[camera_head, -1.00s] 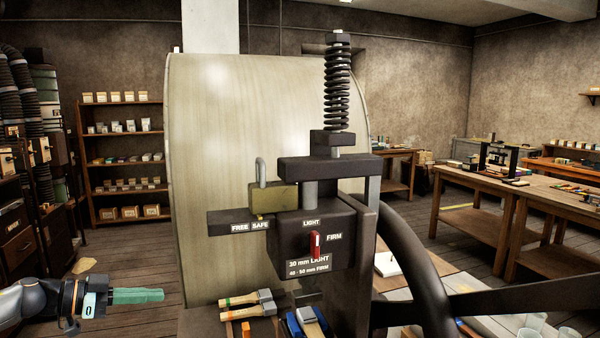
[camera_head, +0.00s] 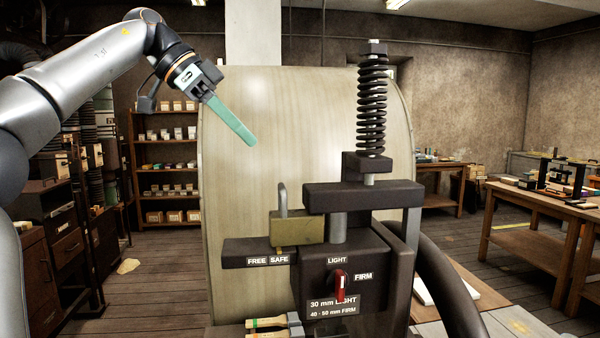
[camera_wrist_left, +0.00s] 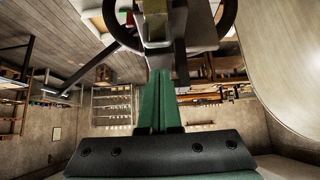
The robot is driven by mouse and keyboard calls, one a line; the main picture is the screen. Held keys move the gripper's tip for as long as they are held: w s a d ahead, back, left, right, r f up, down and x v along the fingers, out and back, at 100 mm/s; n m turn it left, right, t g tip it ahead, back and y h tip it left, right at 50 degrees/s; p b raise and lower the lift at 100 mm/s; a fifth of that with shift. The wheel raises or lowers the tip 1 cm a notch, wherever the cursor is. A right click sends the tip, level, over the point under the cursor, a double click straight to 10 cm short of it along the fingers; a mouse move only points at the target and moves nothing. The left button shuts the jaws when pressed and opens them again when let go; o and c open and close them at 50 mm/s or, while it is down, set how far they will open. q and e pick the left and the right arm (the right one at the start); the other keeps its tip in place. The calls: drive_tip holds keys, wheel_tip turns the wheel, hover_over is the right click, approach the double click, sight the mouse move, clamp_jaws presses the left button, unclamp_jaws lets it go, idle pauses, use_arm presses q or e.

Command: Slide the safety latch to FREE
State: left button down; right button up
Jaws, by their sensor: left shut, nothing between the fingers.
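The safety latch (camera_head: 297,230) is a brass block with a grey shackle-like loop. It sits on a dark rail (camera_head: 232,255) on the left of the press head, just right of and above the SAFE label (camera_head: 279,261). The FREE label (camera_head: 257,261) is further left. My left gripper (camera_head: 250,140) has green fingers, shut and empty, pointing down and right, above and left of the latch and apart from it. In the left wrist view the green fingers (camera_wrist_left: 154,85) point up toward the brass latch (camera_wrist_left: 155,30). My right gripper is not in view.
A red selector (camera_head: 341,286) sits below the LIGHT label. A spring (camera_head: 372,110) and a post rise above the press head. A large pale drum (camera_head: 260,110) stands behind. A dark handwheel (camera_head: 445,290) is at the right. Wooden-handled brushes (camera_head: 266,323) lie below.

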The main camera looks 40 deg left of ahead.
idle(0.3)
use_arm(q)
drive_tip(key=x, duration=1)
drive_tip(key=shift+s, duration=0.1)
drive_tip(key=shift+s+a+f, duration=0.1)
drive_tip(key=shift+s+a, duration=0.55)
drive_tip(key=shift+s, duration=0.15)
drive_tip(key=shift+s+a, duration=0.65)
drive_tip(key=shift+s, duration=0.2)
drive_tip(key=shift+a, duration=0.1)
drive_tip(key=v, duration=1.2)
drive_tip(key=shift+r, duration=0.25)
drive_tip(key=shift+s, duration=0.1)
drive_tip(key=shift+a, duration=0.1)
